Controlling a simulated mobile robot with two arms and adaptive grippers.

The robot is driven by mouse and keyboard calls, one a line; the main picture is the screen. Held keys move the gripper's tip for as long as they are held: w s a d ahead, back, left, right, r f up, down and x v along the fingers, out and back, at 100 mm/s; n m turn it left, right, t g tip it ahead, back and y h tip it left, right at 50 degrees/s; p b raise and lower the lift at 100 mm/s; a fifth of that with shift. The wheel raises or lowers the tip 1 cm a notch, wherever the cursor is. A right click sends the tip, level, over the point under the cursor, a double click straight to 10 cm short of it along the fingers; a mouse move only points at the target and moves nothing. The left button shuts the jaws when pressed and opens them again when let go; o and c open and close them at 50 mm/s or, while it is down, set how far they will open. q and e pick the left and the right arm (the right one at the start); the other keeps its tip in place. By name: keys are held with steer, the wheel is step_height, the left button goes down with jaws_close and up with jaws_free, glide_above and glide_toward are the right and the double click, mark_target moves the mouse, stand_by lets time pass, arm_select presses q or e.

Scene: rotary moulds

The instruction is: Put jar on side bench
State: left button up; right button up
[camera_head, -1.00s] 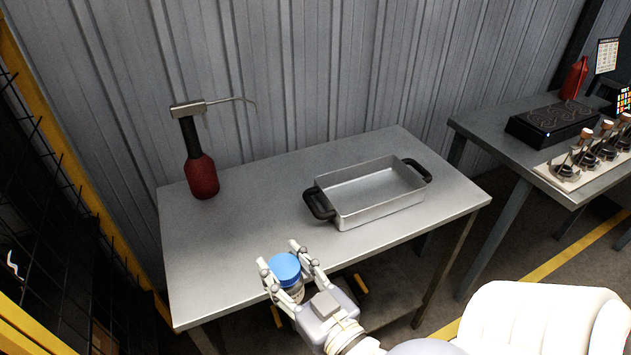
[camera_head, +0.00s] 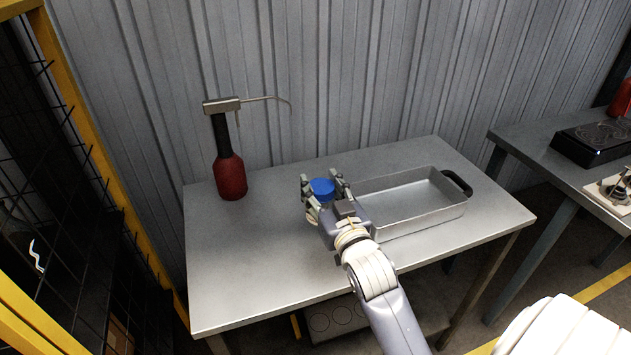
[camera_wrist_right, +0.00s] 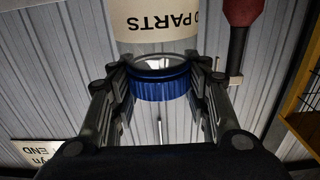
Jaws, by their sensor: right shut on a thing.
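The jar (camera_wrist_right: 160,84) has a ribbed blue lid and shows between the fingers in the right wrist view, with a pale label reading "PARTS" on its body. In the head view its blue lid (camera_head: 322,187) shows between the fingertips. My right gripper (camera_head: 322,184) is shut on the jar and is over the grey metal bench (camera_head: 250,270), left of the tray. Whether the jar's base touches the bench is hidden by the gripper. My left gripper is not in view.
A metal tray (camera_head: 447,214) with black handles stands on the bench to the right, close to my right gripper. A red bottle with a metal spout (camera_head: 231,178) stands at the back left. The bench's front left is clear. A second bench (camera_head: 545,158) stands at the right.

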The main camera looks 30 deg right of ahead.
steer(key=shift+w+d+f+p, duration=0.15)
steer(key=shift+w+d+f, duration=0.15)
steer(key=shift+w+f, duration=0.6)
steer(key=shift+w+d+f+p, duration=0.1)
steer(key=shift+w+d+f, duration=0.35)
steer(key=shift+w, duration=0.9)
steer(key=shift+w+d+f+p, duration=0.2)
steer(key=shift+w+f, duration=0.55)
steer(key=shift+w, duration=0.35)
steer(key=shift+f, duration=0.1)
steer(key=o, duration=1.4)
